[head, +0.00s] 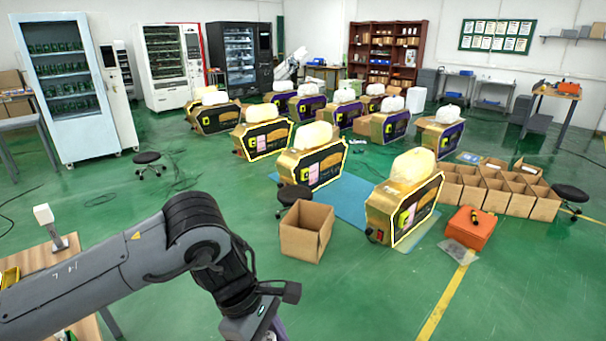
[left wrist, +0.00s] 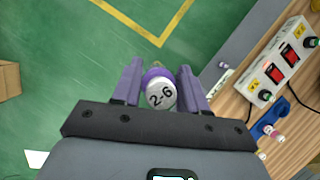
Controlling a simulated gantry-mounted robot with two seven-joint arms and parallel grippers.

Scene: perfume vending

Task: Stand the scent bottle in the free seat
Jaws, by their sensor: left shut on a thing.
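My left gripper (left wrist: 160,76) is shut on a scent bottle (left wrist: 160,92) in the left wrist view. The bottle is purple with a round white end marked "2-6", which faces the camera. A white box (left wrist: 265,82) with red switches and dark round fittings stands on the wooden table at the right. Beside it is a small blue holder (left wrist: 264,130) with a white-and-pink bottle (left wrist: 277,136) at it. I cannot tell which place is the free seat. In the head view my left gripper is at the bottom edge, mostly cut off. My right gripper is not in view.
The wooden table (left wrist: 228,112) carries a dark cable and a small white item near its grey edge. Green floor lies below the bottle. In the head view, an open carton (head: 306,230), gold-and-black machines (head: 405,205) and a stool (head: 294,195) stand beyond my arm.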

